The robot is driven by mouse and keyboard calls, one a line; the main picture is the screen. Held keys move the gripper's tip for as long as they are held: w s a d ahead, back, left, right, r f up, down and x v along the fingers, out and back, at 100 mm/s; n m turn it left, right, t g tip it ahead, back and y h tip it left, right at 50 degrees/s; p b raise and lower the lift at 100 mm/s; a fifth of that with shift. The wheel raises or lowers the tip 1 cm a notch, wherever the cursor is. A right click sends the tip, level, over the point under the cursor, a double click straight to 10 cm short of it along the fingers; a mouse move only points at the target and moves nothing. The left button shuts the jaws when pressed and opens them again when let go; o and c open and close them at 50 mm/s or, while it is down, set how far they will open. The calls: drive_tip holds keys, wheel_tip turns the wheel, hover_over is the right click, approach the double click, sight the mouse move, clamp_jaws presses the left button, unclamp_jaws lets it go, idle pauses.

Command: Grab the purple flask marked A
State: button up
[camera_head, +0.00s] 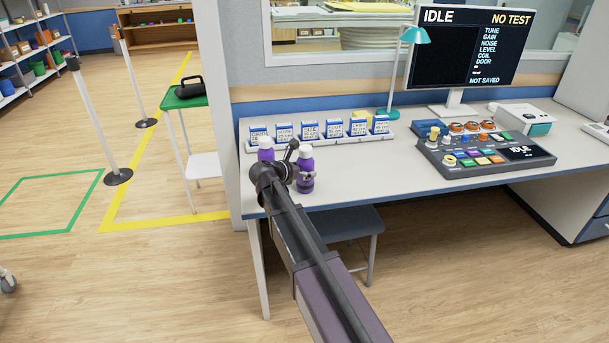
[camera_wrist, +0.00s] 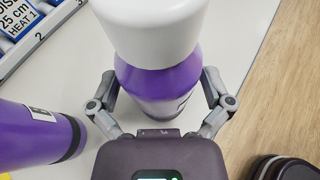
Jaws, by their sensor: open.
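Two purple flasks with white caps stand close together near the left front of the desk. One flask (camera_head: 306,185) is at my gripper (camera_head: 299,166); in the wrist view this flask (camera_wrist: 158,82) stands upright between the two spread fingers of my gripper (camera_wrist: 159,88). Its label is mostly turned away, and I cannot read a letter on it. The other flask (camera_head: 266,155) is left of my gripper in the head view, partly hidden by my arm. In the wrist view this other flask (camera_wrist: 35,137) has a small white label, too unclear to read.
A rack of labelled boxes (camera_head: 322,142) stands behind the flasks. A control panel (camera_head: 485,153), a monitor (camera_head: 465,48) and a teal lamp (camera_head: 414,35) are further right. The desk (camera_head: 375,170) is clear between the flasks and the panel. A stool (camera_head: 345,222) is below.

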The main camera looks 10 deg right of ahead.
sight(301, 158)
drive_tip(key=shift+w+d+f, duration=0.15)
drive_tip(key=shift+d, duration=0.05)
drive_tip(key=shift+c, duration=0.2)
drive_tip(key=c, duration=1.1)
wheel_tip(301, 158, up, 4)
drive_tip(key=p, duration=0.4)
drive_tip(key=s+a, duration=0.3)
drive_tip(key=a, duration=0.1)
drive_tip(key=s+a, duration=0.3)
drive_tip(key=a, duration=0.1)
drive_tip(key=s+a+r+p, duration=0.1)
drive_tip(key=s+a, duration=0.3)
drive_tip(key=shift+a, duration=0.2)
